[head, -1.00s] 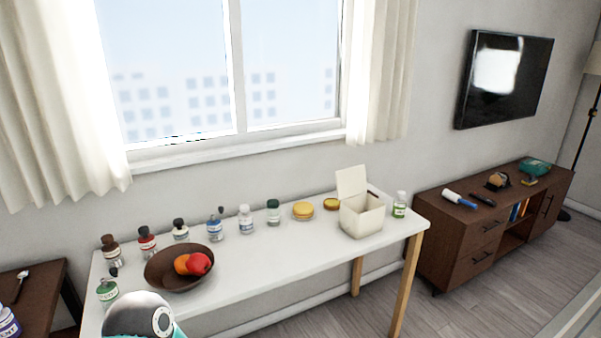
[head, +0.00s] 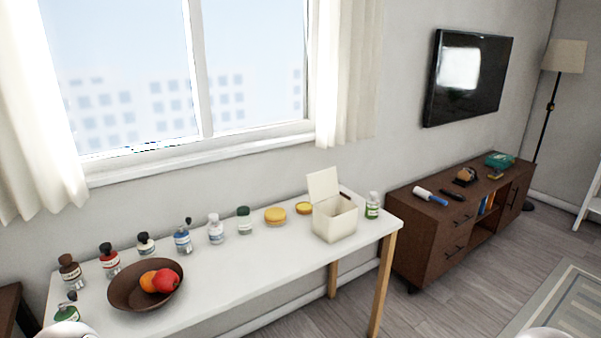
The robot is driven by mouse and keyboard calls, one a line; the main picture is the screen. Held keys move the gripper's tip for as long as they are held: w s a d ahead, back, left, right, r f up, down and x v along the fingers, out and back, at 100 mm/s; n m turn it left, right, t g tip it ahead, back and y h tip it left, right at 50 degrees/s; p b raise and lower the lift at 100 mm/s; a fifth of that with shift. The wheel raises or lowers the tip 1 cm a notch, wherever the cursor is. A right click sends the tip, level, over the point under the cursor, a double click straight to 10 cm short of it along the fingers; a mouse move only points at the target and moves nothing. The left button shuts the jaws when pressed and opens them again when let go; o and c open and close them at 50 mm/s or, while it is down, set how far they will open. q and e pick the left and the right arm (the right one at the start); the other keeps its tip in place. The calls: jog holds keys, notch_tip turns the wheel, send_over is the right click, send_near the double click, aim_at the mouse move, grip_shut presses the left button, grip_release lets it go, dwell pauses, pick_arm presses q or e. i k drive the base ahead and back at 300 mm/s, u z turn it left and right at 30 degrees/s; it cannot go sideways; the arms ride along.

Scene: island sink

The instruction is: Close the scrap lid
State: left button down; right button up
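A cream box (head: 335,219), which looks like the scrap box, stands near the right end of the white table. Its lid (head: 323,185) is open and stands up at the back, leaning slightly. Neither gripper shows in the head view.
The white table (head: 235,270) holds a brown bowl (head: 128,294) with fruit, several bottles along the back and two yellow-lidded containers (head: 275,216). A green-labelled bottle (head: 373,207) stands close right of the box. A brown cabinet (head: 425,240) stands further right.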

aim_at(322, 185)
jog(key=i, duration=0.85)
jog(key=z, duration=0.05)
